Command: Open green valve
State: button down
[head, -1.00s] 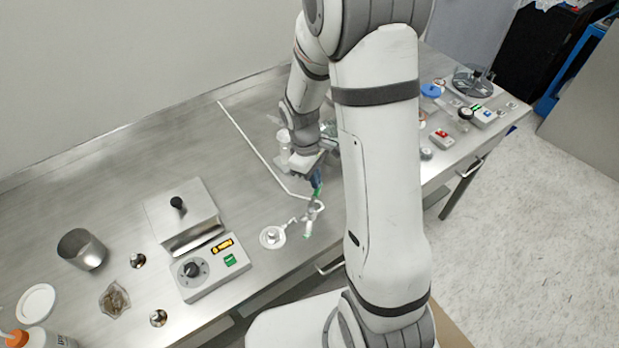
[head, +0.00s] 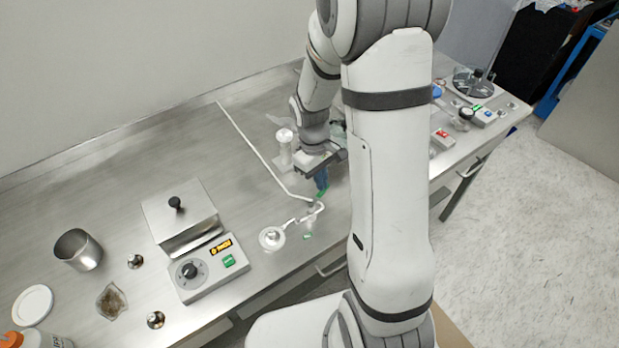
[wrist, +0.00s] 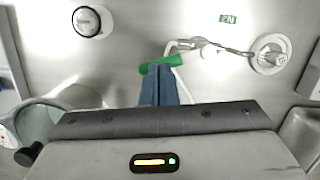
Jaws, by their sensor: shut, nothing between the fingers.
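The green valve handle (wrist: 160,64) lies directly at my fingertips in the wrist view. In the head view the green handle (head: 322,194) shows just below the fingers, on the thin white tubing line. My gripper (wrist: 161,72) has its blue fingers together, with nothing between them. It also shows in the head view (head: 321,186), pointing down over the bench. The fingertips overlap the handle in the picture; I cannot tell whether they touch it. The fingers hide part of the handle and of the tubing behind it.
A round white fitting (head: 272,238) joins the tubing at the left, with a small green label (head: 307,236) nearby. A white cylinder (head: 284,148) stands behind my gripper. A hotplate (head: 208,270) and a steel beaker (head: 78,250) are farther left.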

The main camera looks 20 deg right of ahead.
jog(key=shift+s+d+m+b, duration=0.4)
jog(key=shift+s+m, duration=0.1)
jog(key=shift+m, duration=0.7)
dwell(2.0)
jog(key=shift+a, duration=0.1)
dwell(0.6)
